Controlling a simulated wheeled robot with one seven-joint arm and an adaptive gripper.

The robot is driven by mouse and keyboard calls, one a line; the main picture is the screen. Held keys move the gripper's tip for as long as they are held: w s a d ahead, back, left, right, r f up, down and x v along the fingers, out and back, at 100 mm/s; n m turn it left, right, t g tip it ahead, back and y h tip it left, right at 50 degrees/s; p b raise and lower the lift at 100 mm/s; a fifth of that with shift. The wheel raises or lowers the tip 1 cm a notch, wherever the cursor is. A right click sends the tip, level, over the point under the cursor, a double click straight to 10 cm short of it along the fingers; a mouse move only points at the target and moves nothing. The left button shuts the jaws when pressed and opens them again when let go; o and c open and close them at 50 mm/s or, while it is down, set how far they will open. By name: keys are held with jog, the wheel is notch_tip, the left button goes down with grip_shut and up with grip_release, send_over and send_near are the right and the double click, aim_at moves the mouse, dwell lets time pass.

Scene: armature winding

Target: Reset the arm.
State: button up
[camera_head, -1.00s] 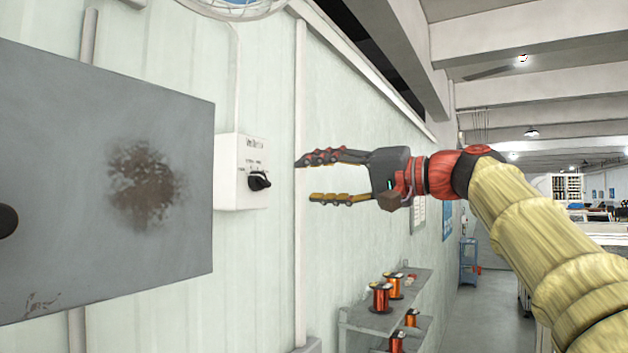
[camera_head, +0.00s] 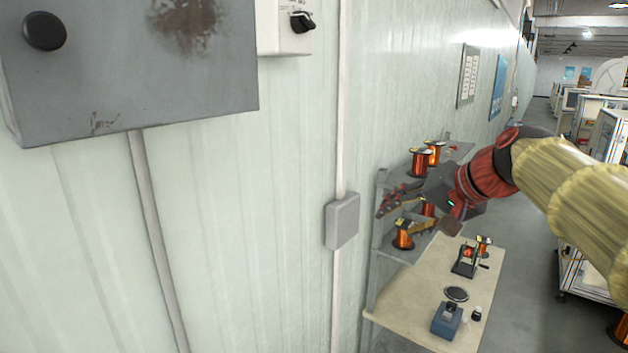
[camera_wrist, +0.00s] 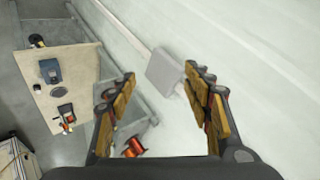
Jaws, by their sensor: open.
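My gripper (camera_head: 398,215) is open and empty. In the head view it points left, in front of the shelf of wire spools and above the workbench. In the wrist view its two fingers (camera_wrist: 160,108) stand apart with nothing between them but background. My arm, in a yellow sleeve, comes in from the right edge. Part of the shelf is hidden behind my gripper.
A grey metal box (camera_head: 120,85) and a white switch box (camera_head: 285,28) are on the wall. A small grey box (camera_head: 342,221) sits on a conduit. The shelf (camera_head: 390,244) holds copper spools (camera_head: 419,162). The workbench (camera_head: 415,290) carries a winder (camera_head: 465,260) and a blue device (camera_head: 446,320).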

jog(key=s+f+n+g+h+b, duration=0.1)
jog(key=s+f+b, duration=0.5)
jog(key=s+f, duration=0.8)
jog(key=s+d+f+n+g+h+b, duration=0.1)
jog(key=s+f+n+h+b, duration=0.2)
jog(key=s+f, duration=1.2)
notch_tip(320, 180, down, 8)
jog(key=b, duration=0.3)
jog(key=shift+s+d+n+g+h+b, duration=0.15)
jog(key=shift+n+g+h+b, duration=0.15)
jog(key=shift+g+h, duration=0.1)
